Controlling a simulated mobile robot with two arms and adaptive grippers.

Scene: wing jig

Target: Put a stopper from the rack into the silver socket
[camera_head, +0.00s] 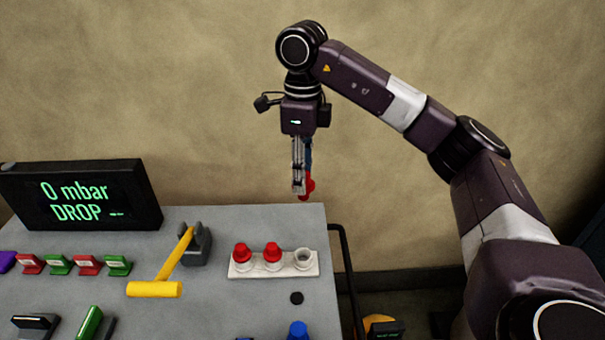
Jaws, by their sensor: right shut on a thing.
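My right gripper (300,184) points down above the back right of the table and is shut on a red stopper (308,188), which partly shows at its fingertips. The white rack (274,273) stands below it on the table. Two red stoppers, the left one (242,252) and the middle one (272,252), sit in the rack. The rack's right place (304,256) is empty. I cannot make out a silver socket in this view. My left gripper is not in view.
A black display (80,195) reads "0 mbar DROP". A yellow-handled lever (170,265) stands left of the rack. Red and green blocks (88,265) line the left side. A small black disc (297,298) and a blue knob (298,330) lie in front of the rack. A dark rail (345,270) runs along the right edge.

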